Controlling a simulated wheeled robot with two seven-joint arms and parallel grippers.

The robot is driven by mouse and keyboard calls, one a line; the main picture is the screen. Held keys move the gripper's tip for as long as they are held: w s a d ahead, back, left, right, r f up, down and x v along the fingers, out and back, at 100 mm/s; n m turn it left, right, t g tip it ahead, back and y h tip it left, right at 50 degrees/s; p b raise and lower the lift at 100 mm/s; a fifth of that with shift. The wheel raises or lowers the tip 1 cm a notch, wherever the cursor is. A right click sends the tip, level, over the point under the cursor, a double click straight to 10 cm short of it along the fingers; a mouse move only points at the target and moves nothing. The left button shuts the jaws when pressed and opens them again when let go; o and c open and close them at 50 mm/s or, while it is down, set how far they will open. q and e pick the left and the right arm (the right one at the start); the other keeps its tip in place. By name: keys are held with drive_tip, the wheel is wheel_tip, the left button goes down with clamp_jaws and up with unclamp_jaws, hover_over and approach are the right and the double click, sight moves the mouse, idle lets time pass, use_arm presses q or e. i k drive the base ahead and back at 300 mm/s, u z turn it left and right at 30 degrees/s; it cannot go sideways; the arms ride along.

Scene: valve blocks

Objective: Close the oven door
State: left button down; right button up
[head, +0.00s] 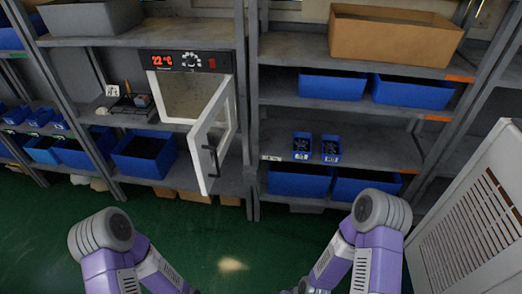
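The oven (186,62) stands on the middle shelf of the left rack, with a black top panel and a red display reading about 22 °C. Its white-framed door (213,135) is hinged on the right side and swung wide open toward me, with a dark bar handle (211,160) on its outer face. The light inside of the oven (185,95) is visible and looks empty. Both of my purple and grey arms show at the bottom of the head view, well apart from the door. Neither gripper's fingers can be seen clearly; they are below or at the picture's lower edge.
Blue bins (143,155) fill the lower shelves, and two small blue bins (301,146) stand on the right rack's middle shelf. A rack post (253,120) stands right of the door. A white vented cabinet (475,215) is at the right. The green floor (225,235) ahead is clear.

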sight(207, 170)
drive_tip(key=z, duration=0.35)
drive_tip(key=i, duration=0.9)
drive_tip(key=u, duration=0.05)
